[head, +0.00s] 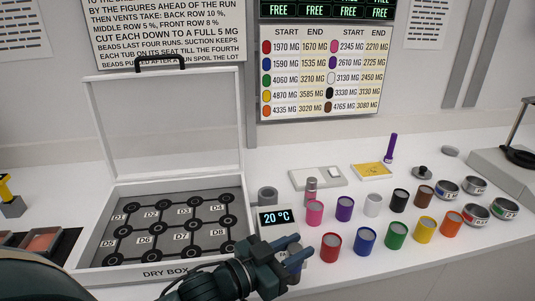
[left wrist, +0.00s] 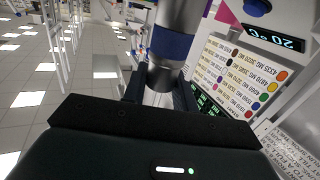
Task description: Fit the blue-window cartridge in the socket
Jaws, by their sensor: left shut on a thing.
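My left gripper (head: 294,254) is in front of the dry box's right corner, below the small display. In the left wrist view its fingers (left wrist: 162,90) are shut on a silver cylinder with a blue band, the blue-window cartridge (left wrist: 172,45). In the head view the cartridge is mostly hidden by the gripper. A grey ring-shaped part, which looks like the socket (head: 267,195), stands behind the display, apart from the gripper. A grey cartridge-like piece with a pink band (head: 311,190) stands behind the pink jar. My right gripper is not in view.
The dry box (head: 165,272) stands open at left, its lid raised. The display (head: 273,219) reads 20 °C. Several coloured jars, including red (head: 330,248) and blue (head: 364,241), stand to the right of the gripper. Metal tins (head: 475,213) stand farther right.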

